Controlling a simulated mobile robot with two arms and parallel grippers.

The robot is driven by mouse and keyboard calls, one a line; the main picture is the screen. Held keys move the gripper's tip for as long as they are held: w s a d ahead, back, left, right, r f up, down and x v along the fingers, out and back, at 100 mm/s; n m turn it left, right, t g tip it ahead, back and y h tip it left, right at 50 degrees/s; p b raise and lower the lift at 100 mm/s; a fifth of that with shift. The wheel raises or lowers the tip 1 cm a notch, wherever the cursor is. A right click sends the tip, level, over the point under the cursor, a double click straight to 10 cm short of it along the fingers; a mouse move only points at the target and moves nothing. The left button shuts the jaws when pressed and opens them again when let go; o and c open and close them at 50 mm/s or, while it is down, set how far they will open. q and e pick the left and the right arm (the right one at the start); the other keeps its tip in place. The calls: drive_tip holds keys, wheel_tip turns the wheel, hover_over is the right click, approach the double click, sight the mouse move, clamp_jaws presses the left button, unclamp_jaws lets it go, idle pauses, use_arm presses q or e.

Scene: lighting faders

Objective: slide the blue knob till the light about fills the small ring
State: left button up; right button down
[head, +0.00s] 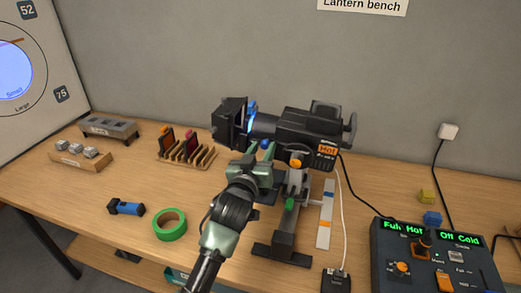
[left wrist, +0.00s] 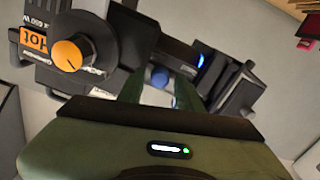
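The black lantern (head: 310,125) stands on a post over the bench, with a "Hot" label and an orange dial. The blue knob (left wrist: 158,77) shows under its barrel in the left wrist view, between my two fingers. My left gripper (head: 262,153) is under the barrel in the head view; in the left wrist view its fingers (left wrist: 160,92) are apart, with gaps beside the knob. I cannot tell whether they reach around it. The light (head: 14,72) is a pale blue disc on the screen at left, reaching about the "Small" label. My right gripper is out of view.
A control box (head: 430,262) with faders reads "Full Hot" and "Off Cold" at right. Green tape (head: 170,225), a blue-black tool (head: 126,208) and a wooden rack (head: 187,152) lie left of my arm. A white cable hangs right of the post.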

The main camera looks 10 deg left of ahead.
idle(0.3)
use_arm(q)
drive_tip(key=shift+s, duration=0.3)
drive_tip(key=s+b, duration=0.2)
drive_tip(key=s, duration=0.5)
drive_tip(key=shift+s+a, duration=0.1)
drive_tip(key=shift+s, duration=0.05)
